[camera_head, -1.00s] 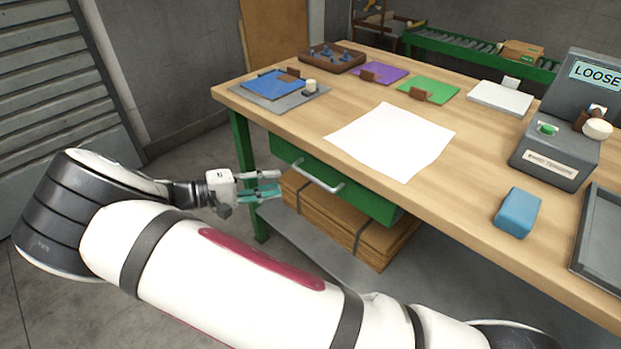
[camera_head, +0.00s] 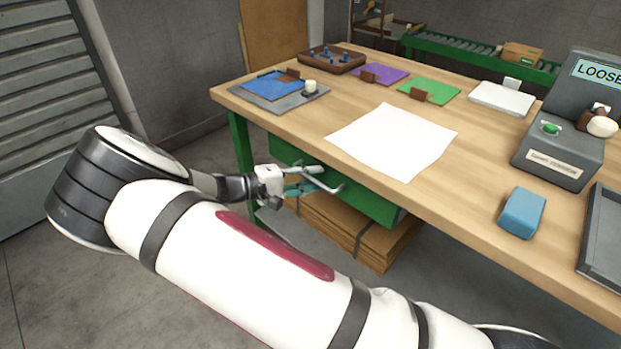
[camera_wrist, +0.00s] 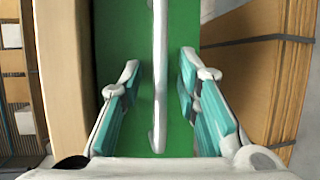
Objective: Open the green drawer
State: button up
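The green drawer (camera_head: 372,203) sits under the front edge of the wooden workbench and looks shut. Its light metal bar handle (camera_head: 338,187) runs along the front; my gripper hides part of it in the head view. My gripper (camera_head: 312,180) is at the left part of the drawer front. In the wrist view the green drawer front (camera_wrist: 120,30) fills the middle, and the handle (camera_wrist: 159,75) stands upright between the two teal fingers of my gripper (camera_wrist: 159,85). The fingers are open, with a gap on each side of the handle.
The workbench top (camera_head: 290,122) overhangs the drawer. Bundled cardboard (camera_head: 375,243) lies on the shelf below. A white sheet (camera_head: 392,140), a blue block (camera_head: 522,212) and a grey control box (camera_head: 560,150) are on top. The floor left of the bench is clear.

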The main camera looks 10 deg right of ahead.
grip_shut()
